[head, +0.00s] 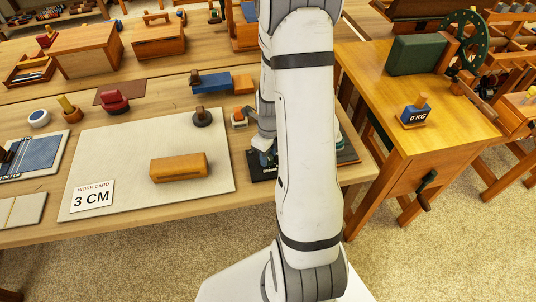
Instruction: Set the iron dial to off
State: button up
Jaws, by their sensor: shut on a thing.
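My gripper (264,150) shows only in part at the left edge of my white arm, low over a dark pad (261,173) at the right end of the bench. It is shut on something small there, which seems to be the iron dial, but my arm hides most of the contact. A teal and pale piece, perhaps part of the iron (341,142), shows just right of my arm on the same pad. The dial's marks and setting cannot be read.
A wooden table with a "0 KG" block (415,115) stands right.

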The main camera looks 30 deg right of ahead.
jog(key=n+b, duration=0.1)
jog(key=n, duration=0.3)
jog(key=n+b, duration=0.1)
jog(key=n, duration=0.4)
jog(key=shift+w, duration=0.1)
jog(key=n+b, duration=0.1)
jog(key=n, duration=0.3)
jog(key=shift+n+h+b, duration=0.3)
jog(key=shift+b, duration=0.1)
jog(key=n+b, duration=0.1)
jog(key=n, duration=0.3)
jog(key=shift+w, duration=0.1)
jog(key=n, duration=0.4)
jog(key=shift+b, duration=0.35)
jog(key=n, duration=0.4)
jog(key=shift+a+n+h, duration=0.1)
jog(key=shift+n+h, duration=0.2)
jog(key=n, duration=0.4)
jog(key=shift+b, duration=0.3)
jog(key=shift+n, duration=1.9)
jog(key=shift+r, duration=0.1)
